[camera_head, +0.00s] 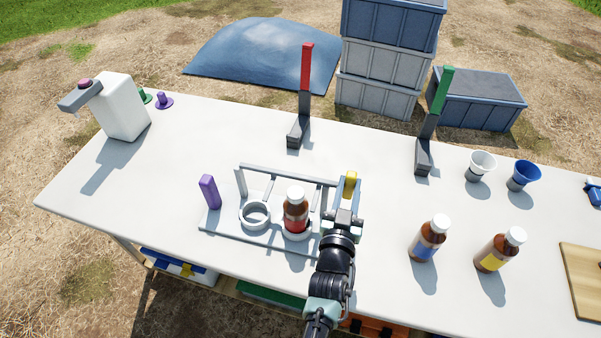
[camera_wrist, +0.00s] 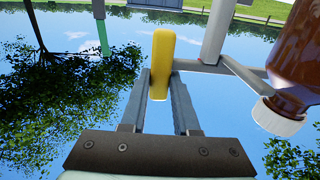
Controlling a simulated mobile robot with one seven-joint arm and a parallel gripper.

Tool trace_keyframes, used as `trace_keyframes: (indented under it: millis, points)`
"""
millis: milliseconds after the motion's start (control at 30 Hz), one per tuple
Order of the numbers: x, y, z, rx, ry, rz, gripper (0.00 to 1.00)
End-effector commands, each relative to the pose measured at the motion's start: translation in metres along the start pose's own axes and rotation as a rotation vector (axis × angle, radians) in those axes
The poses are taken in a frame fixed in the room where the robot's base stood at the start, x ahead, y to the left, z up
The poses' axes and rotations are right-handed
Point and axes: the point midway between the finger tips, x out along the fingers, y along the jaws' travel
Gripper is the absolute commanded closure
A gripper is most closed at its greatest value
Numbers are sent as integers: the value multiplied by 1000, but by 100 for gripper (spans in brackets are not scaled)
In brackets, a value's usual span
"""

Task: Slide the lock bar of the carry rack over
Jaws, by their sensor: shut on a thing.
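The carry rack (camera_head: 222,223) stands on the white table, a grey base with an empty ring holder (camera_head: 254,215) and a second holder with a brown, white-capped, red-labelled bottle (camera_head: 296,212) upright in it. A grey bar (camera_head: 288,174) runs along the rack's back, and a yellow handle (camera_head: 350,184) stands at its right end. I take these for the lock bar and its grip. My gripper (camera_head: 346,212) is shut on the yellow handle. In the wrist view, the handle (camera_wrist: 163,50) sits between my fingertips (camera_wrist: 160,85); its far end is clear of them.
A purple post (camera_head: 209,192) stands at the rack's left end. Two brown bottles, blue-labelled (camera_head: 428,240) and yellow-labelled (camera_head: 498,250), stand to the right. Red-topped (camera_head: 306,75) and green-topped (camera_head: 440,95) stands rise behind. The table between the white dispenser (camera_head: 123,105) and rack is clear.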

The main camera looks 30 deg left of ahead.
Motion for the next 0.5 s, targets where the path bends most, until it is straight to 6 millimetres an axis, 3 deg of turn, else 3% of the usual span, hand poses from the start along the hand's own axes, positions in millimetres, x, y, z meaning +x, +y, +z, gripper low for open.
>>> trace_keyframes:
  millis: [500]
  points:
    - [-2,9,-1,2,-1,2,100]
